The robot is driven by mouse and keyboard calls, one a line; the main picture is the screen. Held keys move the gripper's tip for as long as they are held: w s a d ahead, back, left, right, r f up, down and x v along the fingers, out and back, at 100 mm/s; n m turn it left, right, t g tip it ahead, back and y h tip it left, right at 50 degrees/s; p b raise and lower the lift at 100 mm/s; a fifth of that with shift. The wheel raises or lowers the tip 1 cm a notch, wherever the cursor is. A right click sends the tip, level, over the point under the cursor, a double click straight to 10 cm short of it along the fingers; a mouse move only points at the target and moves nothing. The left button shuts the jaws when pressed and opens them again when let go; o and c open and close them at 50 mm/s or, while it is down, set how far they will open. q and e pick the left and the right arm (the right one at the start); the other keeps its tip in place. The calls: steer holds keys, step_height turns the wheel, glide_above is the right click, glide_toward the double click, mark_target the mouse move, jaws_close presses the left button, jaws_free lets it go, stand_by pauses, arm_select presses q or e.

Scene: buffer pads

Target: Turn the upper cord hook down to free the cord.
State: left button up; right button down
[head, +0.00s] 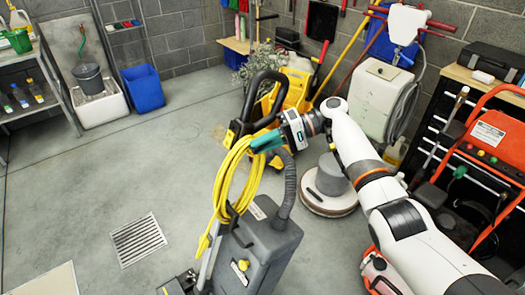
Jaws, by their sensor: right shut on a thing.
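A grey floor machine (262,245) stands in the middle of the head view. A yellow cord (222,195) hangs in long loops on its left side, with its plug end low at the left. My right gripper (266,142), with teal fingers, reaches in from the right to the top of the loops. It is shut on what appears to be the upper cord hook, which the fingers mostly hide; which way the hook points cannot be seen. A dark lower hook (233,209) shows inside the bottom of the loops. My left gripper is out of view.
A round floor polisher (328,205) stands behind my right arm. A yellow mop bucket (293,92) is behind the machine, and a red-framed machine (490,130) is at the right. Open floor with a drain grate (138,240) lies to the left.

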steer(key=y+b, duration=0.2)
steer(key=f+m+g+y+b, duration=0.1)
steer(key=y+b, duration=0.1)
steer(key=b, duration=0.1)
steer(key=m+y+b, duration=0.1)
steer(key=b, duration=0.1)
steer(key=shift+f+g+y, duration=0.3)
steer(key=shift+f+y, duration=0.1)
steer(key=shift+f+m+y+b, duration=0.15)
steer(key=shift+m+y+b, duration=0.45)
steer(key=shift+y+b, duration=0.3)
steer(key=shift+s+a+f+m+t+y+b, duration=0.15)
steer(key=shift+m+t+y+b, duration=0.55)
steer(key=shift+m+y, duration=0.6)
steer(key=shift+a+f+m+t+y+b, duration=0.1)
steer(key=shift+m+t+y+b, duration=0.6)
steer(key=shift+m+y, duration=0.55)
steer(key=shift+t+y, duration=0.35)
steer(key=shift+t, duration=0.05)
steer(key=c, duration=1.3)
jaws_free()
